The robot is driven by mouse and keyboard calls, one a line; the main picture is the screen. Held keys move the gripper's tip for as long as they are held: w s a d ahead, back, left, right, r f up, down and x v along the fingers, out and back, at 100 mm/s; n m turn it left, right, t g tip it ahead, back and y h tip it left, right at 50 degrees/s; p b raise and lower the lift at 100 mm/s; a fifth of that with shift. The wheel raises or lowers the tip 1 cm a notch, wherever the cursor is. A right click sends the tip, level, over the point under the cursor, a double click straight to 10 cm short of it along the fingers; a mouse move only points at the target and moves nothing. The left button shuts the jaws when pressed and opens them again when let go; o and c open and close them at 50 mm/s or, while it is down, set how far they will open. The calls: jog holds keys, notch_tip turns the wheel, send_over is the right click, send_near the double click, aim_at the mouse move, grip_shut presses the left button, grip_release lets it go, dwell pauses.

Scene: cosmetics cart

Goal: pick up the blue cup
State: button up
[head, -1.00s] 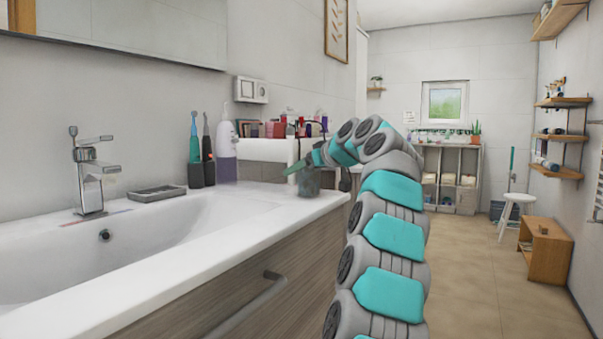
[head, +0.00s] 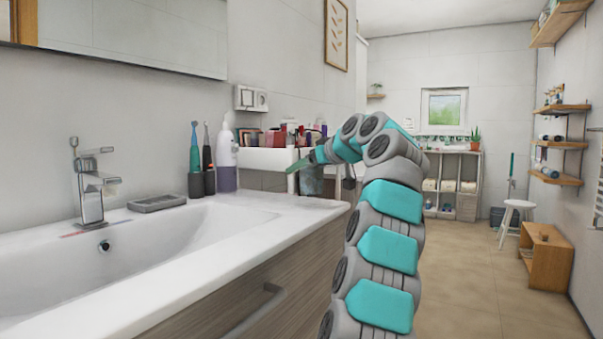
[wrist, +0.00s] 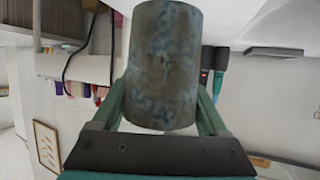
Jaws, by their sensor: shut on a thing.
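The blue cup (head: 311,181) is small in the head view, at the far right end of the sink counter (head: 285,200). In the wrist view the cup (wrist: 165,65) is large, with a mottled blue and grey-brown surface. My gripper (head: 302,166) is shut on the cup, with one green finger on each side of it in the wrist view. The cup appears to hang a little above the counter top. The fingertips are partly hidden behind the cup.
A white cart (head: 262,158) with several cosmetics stands just beyond the counter. Two electric toothbrushes (head: 195,165) and a white-purple bottle (head: 226,160) stand by the wall. A soap dish (head: 157,202) and a faucet (head: 90,185) are farther left.

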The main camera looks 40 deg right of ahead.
aim_at(315, 173)
jog(key=shift+s+a+b, duration=0.15)
jog(key=shift+s+b, duration=0.25)
jog(key=shift+s, duration=0.7)
jog(key=shift+s+a+r+b, duration=0.15)
jog(key=shift+s+b, duration=0.2)
jog(key=shift+s, duration=0.95)
jog(key=shift+s+a+r+b, duration=0.2)
jog(key=shift+s+b, duration=0.1)
jog(key=shift+s, duration=0.95)
jog(key=shift+s+a+r+b, duration=0.15)
jog(key=shift+s+b, duration=0.2)
jog(key=shift+s, duration=0.95)
jog(key=shift+s+a+r, duration=0.1)
jog(key=shift+s+a, duration=0.05)
jog(key=shift+s, duration=0.9)
jog(key=shift+s+a, duration=0.1)
jog(key=shift+s, duration=0.9)
jog(key=shift+s, duration=0.15)
jog(key=shift+s, duration=0.1)
